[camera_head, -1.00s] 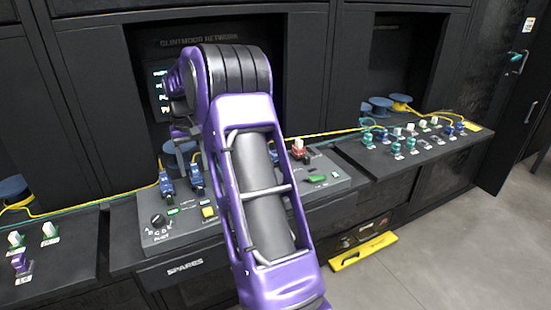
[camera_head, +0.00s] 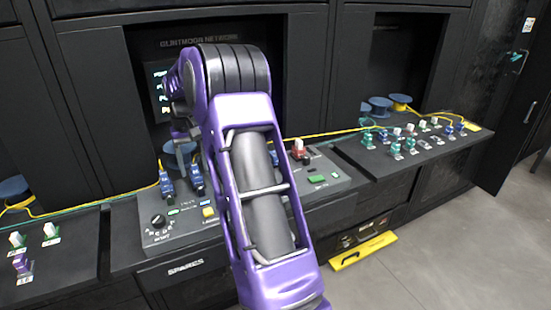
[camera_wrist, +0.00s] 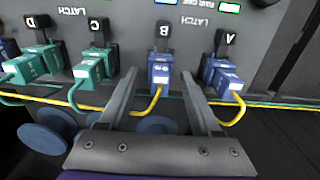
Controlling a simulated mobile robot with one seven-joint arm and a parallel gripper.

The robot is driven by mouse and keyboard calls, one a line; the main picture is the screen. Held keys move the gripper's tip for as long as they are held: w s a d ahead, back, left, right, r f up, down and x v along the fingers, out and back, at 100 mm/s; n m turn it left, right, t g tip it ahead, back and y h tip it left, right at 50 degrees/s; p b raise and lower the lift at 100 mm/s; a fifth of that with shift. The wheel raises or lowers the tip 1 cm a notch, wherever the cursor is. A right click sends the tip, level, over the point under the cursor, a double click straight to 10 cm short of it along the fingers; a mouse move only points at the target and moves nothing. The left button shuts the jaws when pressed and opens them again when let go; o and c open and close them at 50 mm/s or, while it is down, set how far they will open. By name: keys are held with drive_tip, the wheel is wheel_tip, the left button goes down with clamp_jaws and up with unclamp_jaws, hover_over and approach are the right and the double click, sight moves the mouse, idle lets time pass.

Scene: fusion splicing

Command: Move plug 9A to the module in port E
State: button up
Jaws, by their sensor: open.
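In the wrist view my gripper (camera_wrist: 158,78) is open. Its two fingers lie on either side of the blue plug (camera_wrist: 160,72) at port B, with gaps visible; I cannot tell whether they reach down to its height. Another blue plug (camera_wrist: 222,76) sits at port A to the right. Green plugs sit at port C (camera_wrist: 92,66) and port D (camera_wrist: 30,66) to the left. No 9A marking is readable, and port E does not show in the wrist view.
Yellow and green fibres (camera_wrist: 275,103) run from the plugs and pass near my fingers. Blue spools (camera_wrist: 42,138) lie behind the ports. In the head view, a right shelf (camera_head: 430,150) holds several plugs and a left shelf (camera_head: 75,270) holds a few more.

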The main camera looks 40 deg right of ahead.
sight(193, 164)
drive_tip(key=shift+c, duration=0.3)
clamp_jaws()
idle(0.3)
idle(1.2)
drive_tip(key=shift+r+p, duration=1)
drive_tip(key=shift+p, duration=0.05)
drive_tip(key=shift+r, duration=2)
